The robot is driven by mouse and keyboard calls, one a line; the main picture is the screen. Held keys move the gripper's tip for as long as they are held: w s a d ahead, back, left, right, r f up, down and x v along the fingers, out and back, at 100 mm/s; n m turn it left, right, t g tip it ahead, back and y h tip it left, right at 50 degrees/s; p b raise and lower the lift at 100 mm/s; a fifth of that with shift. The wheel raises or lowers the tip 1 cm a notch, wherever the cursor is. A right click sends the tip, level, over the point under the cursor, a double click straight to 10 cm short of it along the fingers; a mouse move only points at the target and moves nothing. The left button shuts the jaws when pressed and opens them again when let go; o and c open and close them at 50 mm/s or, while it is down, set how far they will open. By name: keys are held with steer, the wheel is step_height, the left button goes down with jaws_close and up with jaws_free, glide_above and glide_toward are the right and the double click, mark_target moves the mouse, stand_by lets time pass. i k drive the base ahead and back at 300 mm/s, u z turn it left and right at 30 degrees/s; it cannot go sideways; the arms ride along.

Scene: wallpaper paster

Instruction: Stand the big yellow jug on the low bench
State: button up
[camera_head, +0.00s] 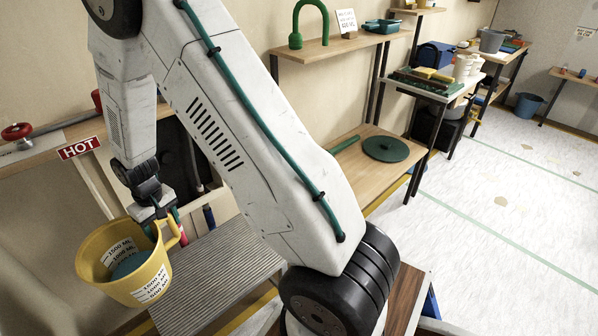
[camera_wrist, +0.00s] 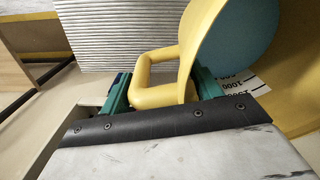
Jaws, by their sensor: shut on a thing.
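The big yellow jug (camera_head: 150,285) hangs at the lower left of the head view, with white volume labels and a teal surface inside. Its open top faces up, and it looks slightly tilted. My gripper (camera_head: 163,222) is shut on its handle, on the right side of the jug. In the wrist view the green fingers of my gripper (camera_wrist: 160,88) sit either side of the yellow handle (camera_wrist: 155,97). The jug is beside a low grey ribbed surface (camera_head: 215,275). A low wooden surface (camera_head: 365,180) lies further back; I cannot tell which is the bench.
A counter with a red knob and a HOT sign (camera_head: 80,148) stands behind the jug. A green disc (camera_head: 386,149) and a green bar lie on the low wooden surface. A shelf (camera_head: 335,45) is above it. Open floor (camera_head: 500,200) lies to the right.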

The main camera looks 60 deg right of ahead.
mark_target(361, 166)
steer(key=k, duration=0.4)
steer(key=z, duration=2.8)
steer(key=i, duration=1.25)
steer(key=u, duration=3.05)
